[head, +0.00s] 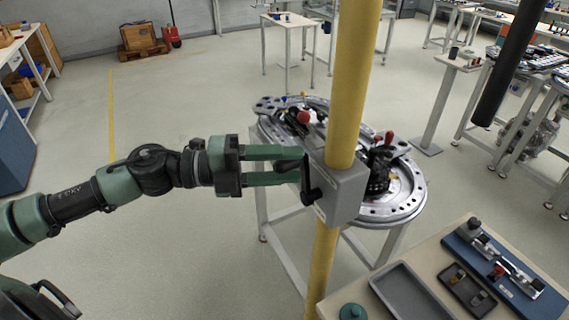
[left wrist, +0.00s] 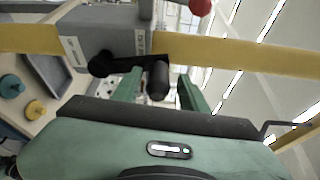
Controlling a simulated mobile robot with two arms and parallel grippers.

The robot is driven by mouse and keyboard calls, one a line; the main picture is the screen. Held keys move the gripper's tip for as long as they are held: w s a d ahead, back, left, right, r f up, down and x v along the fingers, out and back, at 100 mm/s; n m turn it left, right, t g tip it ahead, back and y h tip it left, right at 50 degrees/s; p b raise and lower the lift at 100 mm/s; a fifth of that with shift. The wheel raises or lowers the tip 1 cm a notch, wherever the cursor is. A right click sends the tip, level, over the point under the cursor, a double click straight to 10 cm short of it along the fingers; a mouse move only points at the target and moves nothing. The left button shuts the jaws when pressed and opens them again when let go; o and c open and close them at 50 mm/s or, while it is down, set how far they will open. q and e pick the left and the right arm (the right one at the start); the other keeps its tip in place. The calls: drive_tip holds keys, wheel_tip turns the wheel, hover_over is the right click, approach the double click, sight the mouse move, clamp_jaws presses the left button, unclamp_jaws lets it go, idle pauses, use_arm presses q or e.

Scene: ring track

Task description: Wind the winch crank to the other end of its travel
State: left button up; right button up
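The winch is a grey box (head: 345,192) fixed on a yellow post; the box also shows in the left wrist view (left wrist: 110,28). Its black crank (head: 309,188) is on the side of the box facing my left gripper. In the left wrist view the crank's dark handle (left wrist: 158,80) points toward the camera, and its arm runs left to a round hub. My left gripper (head: 303,165) reaches in from the left with its two green fingers apart. In the wrist view the handle lies between the fingers, with gaps visible on both sides. My right gripper is not in view.
The yellow post (head: 353,75) stands upright in front of a round metal ring table (head: 408,205) carrying red-knobbed fixtures. A bench (head: 362,288) with a grey tray and blue fixture board is at lower right.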

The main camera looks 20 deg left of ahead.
use_arm(q)
drive_tip(key=shift+s+d, duration=0.1)
drive_tip(key=shift+f, duration=0.1)
drive_tip(key=shift+s+a+f, duration=0.1)
drive_tip(key=shift+a, duration=0.35)
drive_tip(key=shift+s+a+b, duration=0.35)
drive_tip(key=shift+a+b, duration=0.1)
drive_tip(key=shift+a, duration=0.05)
drive_tip(key=shift+v, duration=2.9)
